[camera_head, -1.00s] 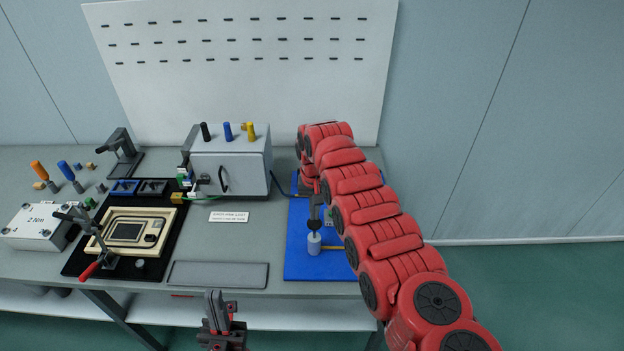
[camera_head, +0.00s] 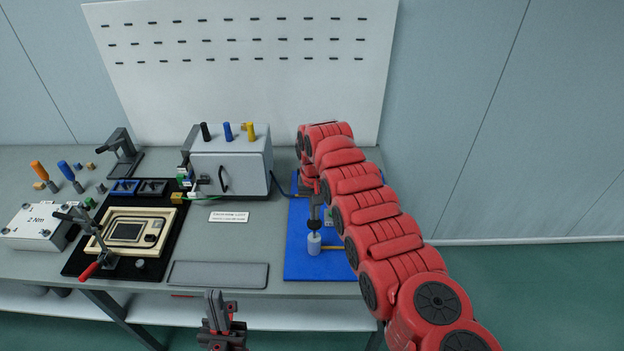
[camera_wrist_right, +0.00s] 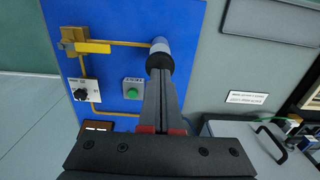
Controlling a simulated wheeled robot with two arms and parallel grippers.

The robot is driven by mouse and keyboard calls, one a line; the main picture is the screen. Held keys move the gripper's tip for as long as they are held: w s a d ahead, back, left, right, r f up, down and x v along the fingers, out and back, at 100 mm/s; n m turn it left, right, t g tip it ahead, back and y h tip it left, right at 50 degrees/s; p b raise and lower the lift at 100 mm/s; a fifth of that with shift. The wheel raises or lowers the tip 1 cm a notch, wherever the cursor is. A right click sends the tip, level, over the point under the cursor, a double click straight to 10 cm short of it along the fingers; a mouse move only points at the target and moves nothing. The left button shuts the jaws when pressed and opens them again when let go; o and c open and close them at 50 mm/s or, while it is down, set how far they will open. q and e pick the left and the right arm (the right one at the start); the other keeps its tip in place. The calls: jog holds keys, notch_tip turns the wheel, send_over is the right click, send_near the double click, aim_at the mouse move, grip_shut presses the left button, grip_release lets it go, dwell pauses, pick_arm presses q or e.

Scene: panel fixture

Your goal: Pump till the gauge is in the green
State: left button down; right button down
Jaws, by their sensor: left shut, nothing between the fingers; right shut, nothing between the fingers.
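The pump (camera_head: 314,246), a pale cylinder with a dark top, stands on the blue panel (camera_head: 300,268) in the head view. In the right wrist view the pump (camera_wrist_right: 160,46) shows its white and grey body and black top. My right gripper (camera_head: 315,226) is shut and empty, its fingertips (camera_wrist_right: 160,74) at the pump's black top; they look to be touching it. My left gripper (camera_head: 215,298) is shut and empty in front of the bench's front edge. I cannot make out a gauge dial; my right arm covers part of the blue panel.
Yellow pipes (camera_wrist_right: 112,43), a green button (camera_wrist_right: 132,88) and a black knob (camera_wrist_right: 81,94) are on the blue panel. A grey box (camera_head: 232,172) stands left of it. A black fixture with a framed panel (camera_head: 125,232) lies farther left.

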aim_at(314, 222)
jog(key=shift+f, duration=0.15)
notch_tip(314, 222, down, 6)
jog(key=b, duration=0.5)
jog(key=shift+r+b, duration=0.2)
jog(key=shift+b, duration=0.15)
notch_tip(314, 222, up, 4)
jog(key=p, duration=0.3)
jog(key=shift+f, duration=0.2)
jog(key=shift+r+p, duration=1.05)
jog(key=shift+r, duration=0.15)
jog(key=shift+f, duration=0.1)
